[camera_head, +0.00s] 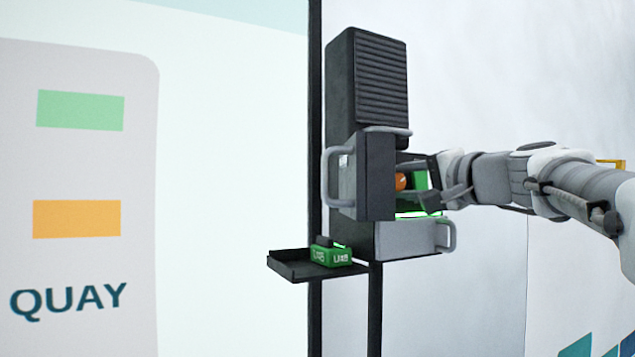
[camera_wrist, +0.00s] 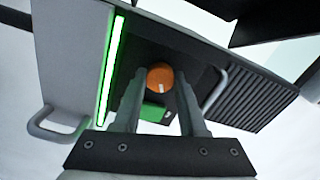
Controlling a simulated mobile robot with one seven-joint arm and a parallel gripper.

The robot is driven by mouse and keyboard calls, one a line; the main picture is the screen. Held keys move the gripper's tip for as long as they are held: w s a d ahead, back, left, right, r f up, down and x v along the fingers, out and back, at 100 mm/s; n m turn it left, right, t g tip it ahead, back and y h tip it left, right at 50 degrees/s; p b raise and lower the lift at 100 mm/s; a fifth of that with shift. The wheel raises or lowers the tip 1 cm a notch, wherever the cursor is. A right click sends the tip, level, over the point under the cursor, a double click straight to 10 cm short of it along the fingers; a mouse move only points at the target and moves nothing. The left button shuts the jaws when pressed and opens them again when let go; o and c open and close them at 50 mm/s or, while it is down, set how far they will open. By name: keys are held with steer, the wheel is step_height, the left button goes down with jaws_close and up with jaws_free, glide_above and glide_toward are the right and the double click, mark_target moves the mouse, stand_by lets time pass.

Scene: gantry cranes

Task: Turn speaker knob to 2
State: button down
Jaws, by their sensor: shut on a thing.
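The speaker knob is a round orange knob (camera_wrist: 160,77) with a short white mark, seen in the wrist view on a dark recessed panel. The mark points down in that picture. In the head view the orange knob (camera_head: 401,181) shows partly behind a dark open panel. My gripper (camera_wrist: 160,90) has one finger on each side of the knob and is shut on it. In the head view my gripper (camera_head: 425,192) reaches in from the right, its fingertips partly hidden. No readable numbers show around the knob.
A dark ribbed housing (camera_head: 380,80) stands above the knob. A grey box with a handle (camera_head: 405,238) is below. A dark tray (camera_head: 287,265) holds green labelled blocks (camera_head: 332,256). A lit green strip (camera_wrist: 110,70) and a grey handle (camera_wrist: 216,92) flank the knob.

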steer(key=m+p, duration=0.1)
steer(key=m, duration=0.3)
steer(key=shift+r, duration=0.1)
steer(key=shift+m+p, duration=0.55)
steer(key=shift+m, duration=1.55)
steer(key=shift+c, duration=2.3)
jaws_free()
steer(key=b+v, duration=0.2)
steer(key=v, duration=1.5)
steer(key=shift+s+d, duration=0.15)
steer(key=shift+d, duration=0.05)
